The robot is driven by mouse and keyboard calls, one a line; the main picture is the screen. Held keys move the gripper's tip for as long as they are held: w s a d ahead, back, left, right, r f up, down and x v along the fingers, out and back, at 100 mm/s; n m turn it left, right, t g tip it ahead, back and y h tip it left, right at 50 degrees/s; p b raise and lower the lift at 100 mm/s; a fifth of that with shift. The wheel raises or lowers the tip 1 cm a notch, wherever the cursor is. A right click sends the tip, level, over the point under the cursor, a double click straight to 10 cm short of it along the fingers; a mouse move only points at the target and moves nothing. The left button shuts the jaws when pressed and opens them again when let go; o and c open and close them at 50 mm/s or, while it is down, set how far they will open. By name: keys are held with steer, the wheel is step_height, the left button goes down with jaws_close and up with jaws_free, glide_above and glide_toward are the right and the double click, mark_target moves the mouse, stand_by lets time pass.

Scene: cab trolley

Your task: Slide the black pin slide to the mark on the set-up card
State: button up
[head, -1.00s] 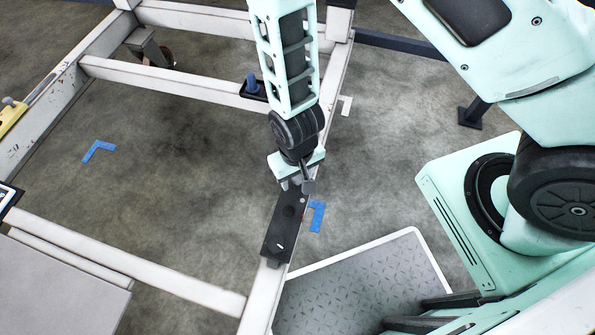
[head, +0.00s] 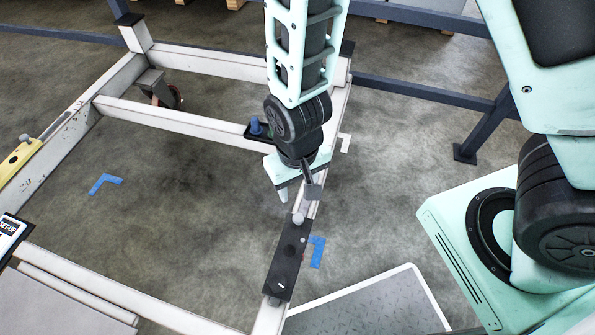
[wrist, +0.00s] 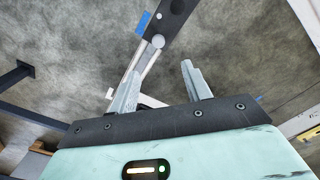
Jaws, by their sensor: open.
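The black pin slide (head: 283,272) is a long dark plate lying along the right white rail of the trolley frame in the head view. A grey round knob (head: 298,219) sits at its far end. The slide also shows at the top of the wrist view (wrist: 176,14), with the knob (wrist: 157,41) below it. My gripper (head: 298,195) is open and empty, just beyond and above the knob. In the wrist view its fingers (wrist: 160,82) stand apart, with the knob ahead of the gap. The set-up card (head: 9,236) is cut off at the left edge; its mark is unreadable.
A yellow slide (head: 18,160) lies on the left rail. A black piece with a blue pin (head: 255,128) is on the cross rail beside my wrist. Blue floor marks (head: 317,252) lie by the right rail. A grey patterned plate (head: 375,305) is at front right.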

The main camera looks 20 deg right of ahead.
steer(key=shift+r, duration=1.1)
steer(key=shift+r, duration=0.1)
